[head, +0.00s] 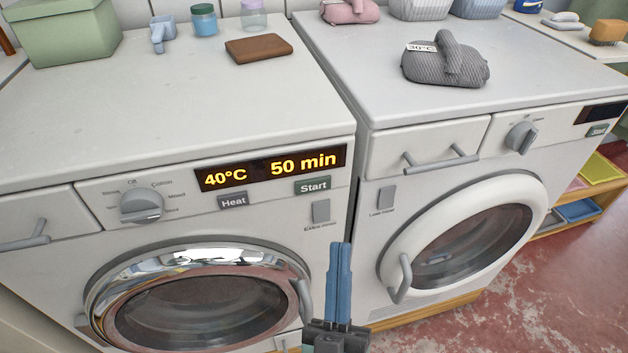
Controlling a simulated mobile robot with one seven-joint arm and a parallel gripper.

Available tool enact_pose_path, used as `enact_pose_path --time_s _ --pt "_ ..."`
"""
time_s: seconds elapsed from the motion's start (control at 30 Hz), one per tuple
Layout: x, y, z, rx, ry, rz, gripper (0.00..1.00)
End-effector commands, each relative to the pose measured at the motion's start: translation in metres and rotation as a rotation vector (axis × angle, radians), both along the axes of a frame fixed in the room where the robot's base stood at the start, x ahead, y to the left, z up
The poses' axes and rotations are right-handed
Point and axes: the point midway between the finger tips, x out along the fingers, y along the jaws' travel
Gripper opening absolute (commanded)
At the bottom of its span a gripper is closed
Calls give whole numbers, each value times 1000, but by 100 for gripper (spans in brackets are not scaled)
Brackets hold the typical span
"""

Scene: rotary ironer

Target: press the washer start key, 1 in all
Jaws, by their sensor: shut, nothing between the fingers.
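The left front-loading machine (60,120) has a chrome-ringed door and a lit display (270,168) reading 40°C and 50 min. Its grey-green Start key (313,187) sits under the display's right part, with a grey Heat key (233,201) to its left. The right machine (470,190) has a white-ringed door and its own Start key (598,130) under a dark display at the far right. Which machine is the washer cannot be told for sure. My gripper (341,245) is shut and empty, its blue fingers upright in the picture, below and right of the left Start key, apart from it.
The left machine has a dial (141,205), and the right one another dial (522,138). Door handles (303,300) (401,280) flank my gripper. A grey cloth bundle (446,62) tagged 30°C lies on the right machine. Reddish floor (560,270) is clear at right.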

Motion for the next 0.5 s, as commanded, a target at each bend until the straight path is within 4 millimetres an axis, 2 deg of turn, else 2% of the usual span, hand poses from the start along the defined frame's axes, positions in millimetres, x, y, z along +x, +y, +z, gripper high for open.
enact_pose_path --time_s 0.23,0.5 --pt "12 4 0 2 -2 1 0" --pt "48 15 -1 1 -3 1 0"
